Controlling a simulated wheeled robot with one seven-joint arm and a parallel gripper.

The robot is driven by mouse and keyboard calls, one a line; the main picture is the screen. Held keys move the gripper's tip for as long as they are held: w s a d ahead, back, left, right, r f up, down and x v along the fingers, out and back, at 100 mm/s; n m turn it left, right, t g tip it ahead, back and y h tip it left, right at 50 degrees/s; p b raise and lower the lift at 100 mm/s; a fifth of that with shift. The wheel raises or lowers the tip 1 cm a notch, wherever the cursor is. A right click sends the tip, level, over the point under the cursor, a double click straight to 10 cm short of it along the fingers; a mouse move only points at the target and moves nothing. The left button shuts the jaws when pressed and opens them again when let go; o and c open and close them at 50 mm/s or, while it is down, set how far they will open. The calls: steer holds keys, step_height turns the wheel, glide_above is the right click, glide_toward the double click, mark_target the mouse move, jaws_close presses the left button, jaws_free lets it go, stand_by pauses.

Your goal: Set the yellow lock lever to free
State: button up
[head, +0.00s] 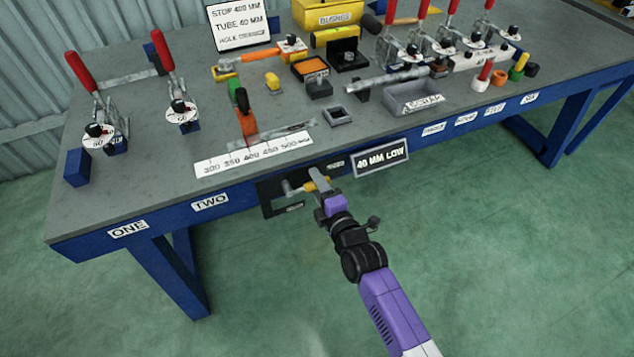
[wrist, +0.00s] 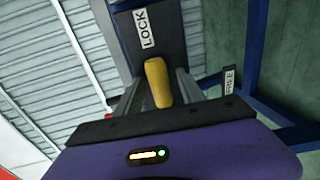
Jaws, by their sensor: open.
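The yellow lock lever (head: 311,186) is on a dark plate (head: 270,197) on the bench's front face. In the wrist view the yellow lever (wrist: 158,82) lies between the two fingers of my gripper (wrist: 155,88), which are apart. I cannot tell whether either finger touches it. A LOCK label (wrist: 146,27) is beyond the lever's far end, and a second label (wrist: 229,79), apparently FREE, is to its right. In the head view my gripper (head: 319,183) is at the lever and partly hides it.
The bench's blue front rail (head: 165,217) runs beside the plate. A "40 MM LOW" sign (head: 381,157) hangs close to the right of my gripper. Above are a white scale strip (head: 255,155) and red-handled clamps (head: 90,85). The green floor in front is clear.

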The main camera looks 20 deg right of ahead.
steer(key=shift+w, duration=0.15)
jaws_close()
stand_by(1.4)
